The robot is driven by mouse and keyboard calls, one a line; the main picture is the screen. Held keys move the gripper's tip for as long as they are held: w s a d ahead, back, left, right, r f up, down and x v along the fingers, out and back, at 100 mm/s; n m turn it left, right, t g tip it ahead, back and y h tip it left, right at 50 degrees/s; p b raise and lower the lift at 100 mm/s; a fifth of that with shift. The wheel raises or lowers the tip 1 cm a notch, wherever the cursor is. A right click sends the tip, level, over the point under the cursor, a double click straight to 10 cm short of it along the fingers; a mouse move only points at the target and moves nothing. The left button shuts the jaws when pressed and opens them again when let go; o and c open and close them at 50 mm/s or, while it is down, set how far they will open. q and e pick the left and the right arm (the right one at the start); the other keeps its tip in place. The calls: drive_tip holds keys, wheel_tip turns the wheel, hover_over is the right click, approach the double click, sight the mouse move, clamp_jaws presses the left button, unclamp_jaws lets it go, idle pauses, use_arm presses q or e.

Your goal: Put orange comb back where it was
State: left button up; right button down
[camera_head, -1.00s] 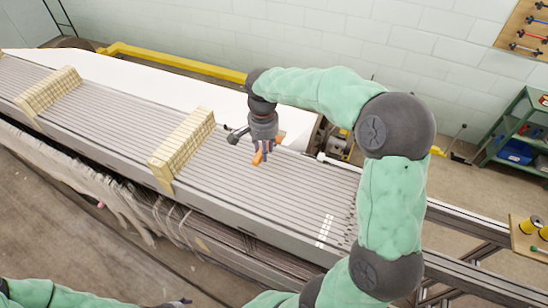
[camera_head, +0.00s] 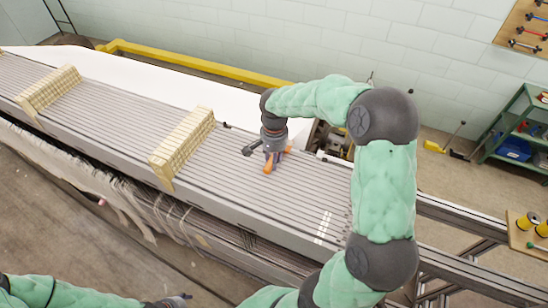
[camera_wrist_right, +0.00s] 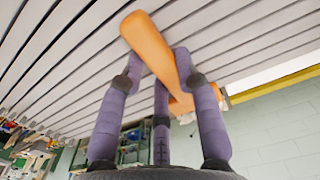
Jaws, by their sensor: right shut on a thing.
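The orange comb (camera_head: 268,169) is in my right gripper (camera_head: 273,158), over the ribbed grey beam (camera_head: 235,180) to the right of the near yellow block row. In the right wrist view the comb (camera_wrist_right: 150,48) shows its smooth orange handle, angled between the purple fingers of the gripper (camera_wrist_right: 160,85). The fingers close around it. The comb's other end is partly hidden behind a finger. I cannot tell whether the comb touches the beam. My left gripper (camera_head: 172,301) shows at the bottom edge, far from the comb; its fingers are too small to read.
Two rows of pale yellow blocks (camera_head: 182,143) (camera_head: 48,90) stand across the beam. A small dark piece (camera_head: 227,126) lies near the beam's back edge. White marks (camera_head: 323,227) are on its right part. A green shelf (camera_head: 520,130) stands at the far right.

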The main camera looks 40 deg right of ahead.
drive_tip(key=shift+f, duration=0.2)
drive_tip(key=c, duration=0.9)
unclamp_jaws()
drive_tip(key=shift+r, duration=0.1)
wheel_tip(320, 180, up, 12)
drive_tip(key=b, duration=0.1)
drive_tip(key=shift+r, duration=0.15)
